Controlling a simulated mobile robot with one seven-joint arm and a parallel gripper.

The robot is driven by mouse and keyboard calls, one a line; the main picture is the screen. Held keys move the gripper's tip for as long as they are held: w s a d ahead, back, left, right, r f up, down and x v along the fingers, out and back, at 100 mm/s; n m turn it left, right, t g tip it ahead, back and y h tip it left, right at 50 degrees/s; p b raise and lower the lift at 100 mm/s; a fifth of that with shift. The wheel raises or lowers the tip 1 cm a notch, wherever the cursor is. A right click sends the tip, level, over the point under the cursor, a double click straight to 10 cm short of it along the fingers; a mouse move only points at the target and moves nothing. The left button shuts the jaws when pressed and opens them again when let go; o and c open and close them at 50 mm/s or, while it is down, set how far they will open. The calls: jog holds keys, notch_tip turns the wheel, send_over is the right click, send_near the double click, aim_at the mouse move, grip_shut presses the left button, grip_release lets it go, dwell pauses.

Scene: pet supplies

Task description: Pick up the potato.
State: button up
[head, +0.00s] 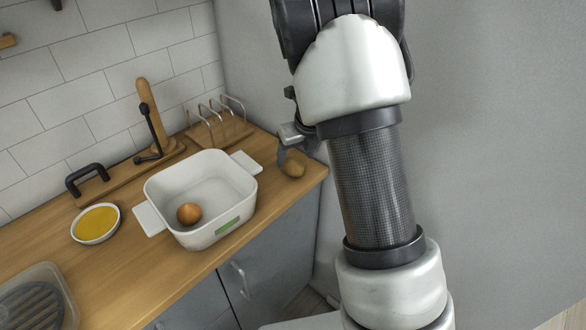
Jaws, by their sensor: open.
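The potato (294,169) is a small tan-brown oval on the wooden counter near its right end. My gripper (285,156) is just to the left of and above the potato. One finger shows beside the potato, and the rest of the gripper is mostly hidden behind my arm. The gripper is open, and the potato rests on the counter. I cannot tell whether the finger touches it.
A white bin (165,190) with side handles stands left of the potato, holding an orange-brown round item (188,213). A wooden rack with metal loops (222,130) stands behind. A yellow-filled bowl (96,223) is farther left. The counter's right edge is close to the potato.

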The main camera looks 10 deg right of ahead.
aim_at(295, 162)
jog(key=b+x, duration=0.1)
jog(key=x, duration=0.4)
jog(key=shift+s+d+f, duration=0.15)
jog(key=c, duration=1.2)
notch_tip(295, 162, up, 9)
jog(key=shift+r+p, duration=0.2)
jog(key=shift+p, duration=0.95)
jog(key=s+a+r+p, duration=0.4)
jog(key=a+r+p, duration=0.3)
jog(key=a+p, duration=0.3)
jog(key=shift+s+a+f+b, duration=0.25)
jog(key=shift+s+a, duration=0.35)
jog(key=shift+a, duration=1.3)
jog(key=shift+s+a+f+b, duration=0.1)
jog(key=shift+s+a+f, duration=0.35)
jog(key=shift+a, duration=1.45)
jog(key=shift+s+a+f+b, duration=0.2)
jog(key=shift+s+a, duration=0.5)
jog(key=shift+a, duration=1.2)
jog(key=shift+w, duration=0.2)
jog(key=shift+w, duration=0.25)
